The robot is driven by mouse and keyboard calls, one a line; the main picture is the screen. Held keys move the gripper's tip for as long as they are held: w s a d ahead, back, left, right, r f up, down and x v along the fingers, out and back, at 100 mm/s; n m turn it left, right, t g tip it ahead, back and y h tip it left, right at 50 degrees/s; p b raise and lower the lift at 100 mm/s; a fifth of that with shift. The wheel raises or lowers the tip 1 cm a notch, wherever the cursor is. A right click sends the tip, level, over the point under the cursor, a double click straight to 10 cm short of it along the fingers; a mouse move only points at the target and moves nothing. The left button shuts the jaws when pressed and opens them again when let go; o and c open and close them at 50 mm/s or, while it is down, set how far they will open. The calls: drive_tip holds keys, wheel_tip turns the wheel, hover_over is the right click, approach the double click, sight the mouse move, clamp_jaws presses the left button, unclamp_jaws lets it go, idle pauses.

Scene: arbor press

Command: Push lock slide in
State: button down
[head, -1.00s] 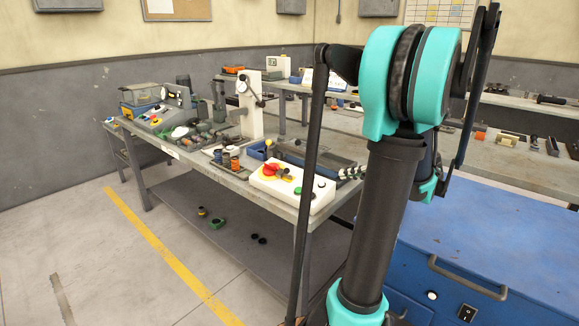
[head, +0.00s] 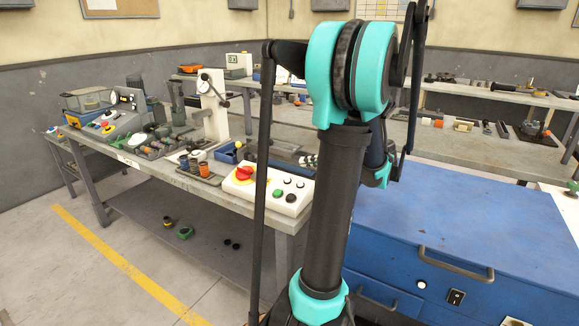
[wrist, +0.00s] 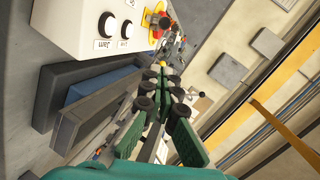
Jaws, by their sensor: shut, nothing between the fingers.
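My gripper (wrist: 160,80) shows in the wrist view with its green and black fingers together and nothing seen between them. In the head view my arm hides most or all of it. A pale arbor press (head: 213,105) with a dark side handle stands on the workbench at the back left. A white control box (head: 268,192) with a red knob (head: 244,173) sits near the bench's front edge. The box also shows at the top left of the wrist view (wrist: 75,22). I cannot make out a lock slide for certain.
The grey workbench (head: 175,177) carries a blue bin (head: 228,153), a tray with orange and dark cylinders (head: 198,170) and a grey machine with coloured buttons (head: 122,118). A blue cabinet (head: 470,240) stands at the right.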

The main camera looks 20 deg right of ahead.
drive_tip(key=x, duration=0.9)
drive_tip(key=shift+w+a+f, duration=0.1)
drive_tip(key=shift+a, duration=0.1)
drive_tip(key=shift+a+f, duration=0.2)
drive_tip(key=shift+a, duration=0.3)
drive_tip(key=shift+a+f, duration=0.25)
drive_tip(key=shift+a, duration=0.25)
drive_tip(key=shift+a+f, duration=0.35)
drive_tip(key=shift+a, duration=0.3)
drive_tip(key=shift+w+a, duration=0.85)
drive_tip(key=shift+w, duration=0.25)
drive_tip(key=shift+d+r, duration=0.1)
drive_tip(key=shift+d, duration=0.05)
